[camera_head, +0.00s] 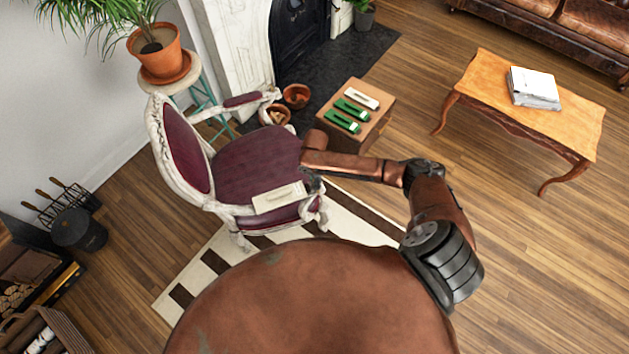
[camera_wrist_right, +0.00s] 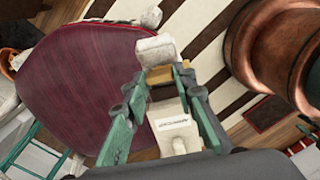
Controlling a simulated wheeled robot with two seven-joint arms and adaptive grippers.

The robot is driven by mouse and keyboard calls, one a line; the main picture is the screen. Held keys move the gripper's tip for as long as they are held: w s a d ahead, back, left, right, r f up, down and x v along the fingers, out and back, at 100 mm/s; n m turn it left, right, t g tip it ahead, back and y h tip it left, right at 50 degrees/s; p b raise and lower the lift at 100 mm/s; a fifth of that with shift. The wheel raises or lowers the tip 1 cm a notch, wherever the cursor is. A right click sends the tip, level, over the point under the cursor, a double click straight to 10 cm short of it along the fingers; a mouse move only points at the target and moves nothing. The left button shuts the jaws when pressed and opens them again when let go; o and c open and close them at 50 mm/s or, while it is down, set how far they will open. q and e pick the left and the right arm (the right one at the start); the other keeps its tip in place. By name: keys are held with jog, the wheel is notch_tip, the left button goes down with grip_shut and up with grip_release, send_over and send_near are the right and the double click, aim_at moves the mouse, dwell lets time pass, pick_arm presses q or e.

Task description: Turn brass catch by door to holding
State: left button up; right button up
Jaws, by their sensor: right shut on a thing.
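My right gripper (camera_head: 312,182) is in front of the purple-seated chair (camera_head: 255,160). In the wrist view the teal fingers of the right gripper (camera_wrist_right: 163,95) are shut on a cream block (camera_wrist_right: 172,122) with a small white label. The cream block also shows in the head view (camera_head: 279,198), beside the chair's front edge. A brass-coloured piece (camera_wrist_right: 160,78) shows between the fingers near their tips; I cannot tell whether it is the catch. A dark arched fireplace front (camera_head: 299,38) is at the top; no brass catch can be made out there. My left gripper is not in view.
A small wooden box (camera_head: 368,133) bears a cream item (camera_head: 361,95) and two green ones. A wooden table (camera_head: 480,85) with papers stands at right. A potted plant (camera_head: 155,50) is behind the chair. The floor at lower right is clear.

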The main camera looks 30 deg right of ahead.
grip_shut()
jog(key=shift+r+m+p, duration=0.15)
jog(key=shift+m+p, duration=0.25)
jog(key=shift+p, duration=0.25)
jog(key=m+p, duration=0.6)
jog(key=p, duration=0.1)
jog(key=shift+m, duration=0.3)
jog(key=m+p, duration=0.4)
jog(key=m, duration=0.1)
jog(key=m+p, duration=0.2)
jog(key=m, duration=0.3)
jog(key=shift+d, duration=0.1)
jog(key=shift+m, duration=0.3)
jog(key=o, duration=0.6)
grip_release()
jog(key=shift+w, duration=0.1)
jog(key=shift+o, duration=0.2)
